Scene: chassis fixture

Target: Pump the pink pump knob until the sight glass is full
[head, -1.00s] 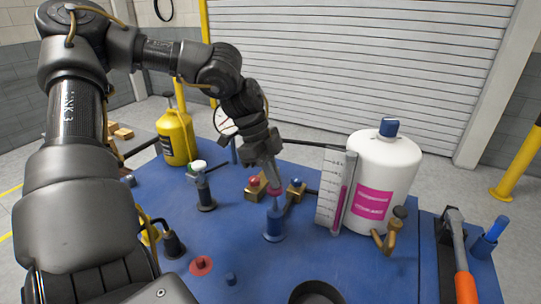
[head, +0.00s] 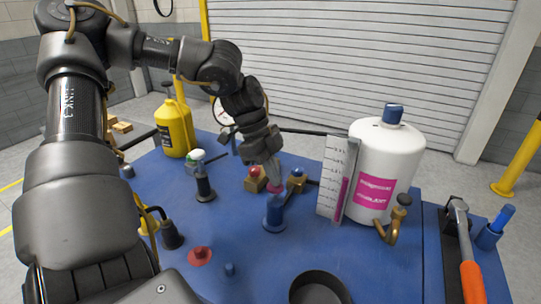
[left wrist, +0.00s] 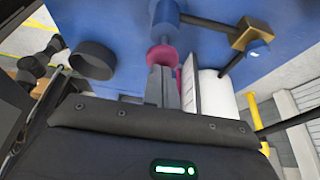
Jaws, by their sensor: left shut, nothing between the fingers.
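The pink pump knob (head: 274,188) sits on top of the blue pump body (head: 274,214), close above it. My left gripper (head: 273,178) is shut and empty, with its fingertips at the top of the knob, apparently touching it. In the left wrist view the fingers (left wrist: 162,86) point at the knob (left wrist: 162,56), with the blue pump body (left wrist: 165,18) beyond. The sight glass (head: 337,182) is an upright scaled plate beside the white bottle (head: 384,170). Its magenta column (head: 344,195) fills the lower part, below the top of the scale. My right gripper is out of view.
Two brass valves, one with a red top (head: 255,178) and one with a blue top (head: 297,181), stand behind the pump. A brass tap (head: 390,228) and hammer (head: 467,255) are right.

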